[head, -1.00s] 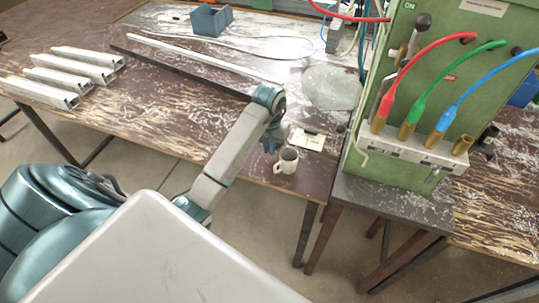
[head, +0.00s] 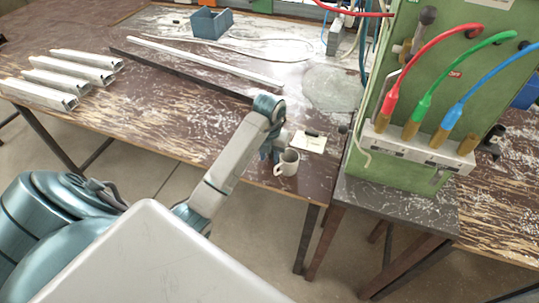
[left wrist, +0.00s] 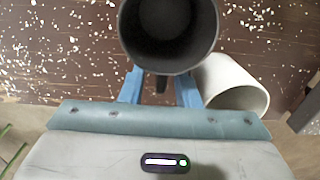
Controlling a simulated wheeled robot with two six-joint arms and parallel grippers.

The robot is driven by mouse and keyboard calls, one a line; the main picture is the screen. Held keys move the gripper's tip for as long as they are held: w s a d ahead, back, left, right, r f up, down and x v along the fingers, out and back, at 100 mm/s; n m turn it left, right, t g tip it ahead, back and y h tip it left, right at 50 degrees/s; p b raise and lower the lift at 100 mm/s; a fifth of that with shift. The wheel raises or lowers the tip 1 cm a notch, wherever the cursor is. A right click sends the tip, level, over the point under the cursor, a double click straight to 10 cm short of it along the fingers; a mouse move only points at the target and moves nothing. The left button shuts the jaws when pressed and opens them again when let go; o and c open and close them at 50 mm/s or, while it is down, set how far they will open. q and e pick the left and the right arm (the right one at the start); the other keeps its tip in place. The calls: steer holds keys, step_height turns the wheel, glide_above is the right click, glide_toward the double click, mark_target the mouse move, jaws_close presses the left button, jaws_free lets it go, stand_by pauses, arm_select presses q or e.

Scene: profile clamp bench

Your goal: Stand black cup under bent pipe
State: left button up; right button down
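In the left wrist view a black cup (left wrist: 168,45) shows large at top centre, its open mouth facing the camera. My left gripper (left wrist: 160,88) is open, its two blue fingers apart at the cup's near side, with a small dark part, perhaps its handle, between them. A white mug (left wrist: 236,82) is close beside the right finger. In the head view my left gripper (head: 268,154) is low at the table's front edge, left of the white mug (head: 287,162); the black cup is hidden there. A pale bent pipe (head: 362,158) shows at the green machine's left side.
The green machine (head: 455,75) with red, green and blue hoses stands right on a dark stand (head: 395,205). A white card (head: 308,142) lies behind the mug. Metal profiles (head: 70,75), a long bar (head: 205,60) and a blue box (head: 211,22) lie farther left and back.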

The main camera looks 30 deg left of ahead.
arm_select(q)
steer(key=shift+r, duration=0.15)
step_height(320, 180, up, 12)
steer(key=p, duration=1.1)
steer(key=shift+p, duration=0.3)
